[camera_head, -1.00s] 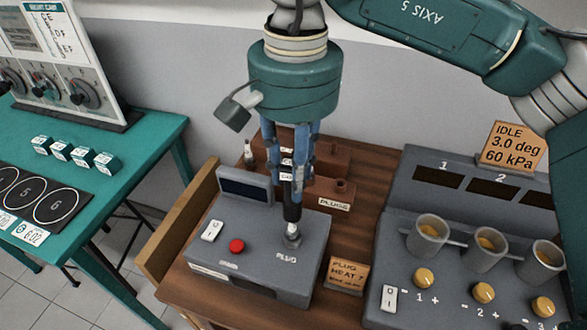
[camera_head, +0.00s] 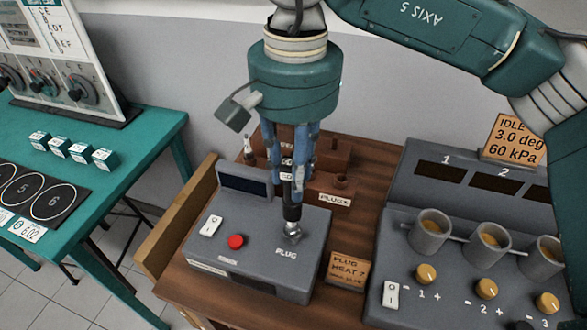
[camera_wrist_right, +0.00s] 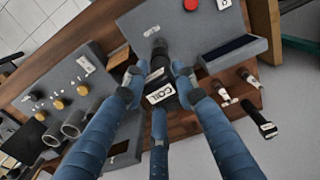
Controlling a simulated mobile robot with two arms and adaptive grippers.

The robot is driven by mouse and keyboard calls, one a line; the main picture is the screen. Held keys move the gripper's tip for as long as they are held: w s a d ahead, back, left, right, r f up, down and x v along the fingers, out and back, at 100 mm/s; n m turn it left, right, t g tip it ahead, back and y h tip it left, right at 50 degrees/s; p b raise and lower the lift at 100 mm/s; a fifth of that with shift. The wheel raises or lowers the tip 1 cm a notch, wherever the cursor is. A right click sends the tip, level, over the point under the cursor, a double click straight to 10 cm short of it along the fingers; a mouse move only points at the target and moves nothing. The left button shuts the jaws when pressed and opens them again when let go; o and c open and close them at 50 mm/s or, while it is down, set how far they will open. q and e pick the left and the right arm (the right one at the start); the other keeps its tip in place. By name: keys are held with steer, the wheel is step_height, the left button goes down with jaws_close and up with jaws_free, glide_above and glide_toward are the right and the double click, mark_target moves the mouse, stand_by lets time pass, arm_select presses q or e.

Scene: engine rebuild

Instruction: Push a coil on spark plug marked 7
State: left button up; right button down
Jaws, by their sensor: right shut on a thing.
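My right gripper (camera_head: 291,180) is shut on a black coil, which stands upright over the plug socket of the grey tester box (camera_head: 262,262). The coil's label reads COIL in the right wrist view (camera_wrist_right: 161,93). The coil's dark lower end (camera_head: 292,212) sits on the metal spark plug (camera_head: 292,230) at the socket marked PLUG. The plug's white part is hidden. A sign (camera_head: 347,270) beside the box reads PLUG HEAT 7. My left gripper is not in view.
The tester has a red button (camera_head: 236,241), a white switch (camera_head: 211,226) and a dark display (camera_head: 243,186). A brown rack (camera_head: 334,182) stands behind. A grey console with cups (camera_head: 429,232) is on the right. A teal table (camera_head: 130,140) holds small labelled boxes at left.

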steer(key=shift+f+b, duration=0.9)
steer(key=shift+f, duration=0.2)
steer(key=c, duration=1.3)
jaws_free()
steer(key=shift+r+p, duration=2.65)
steer(key=shift+r, duration=1.15)
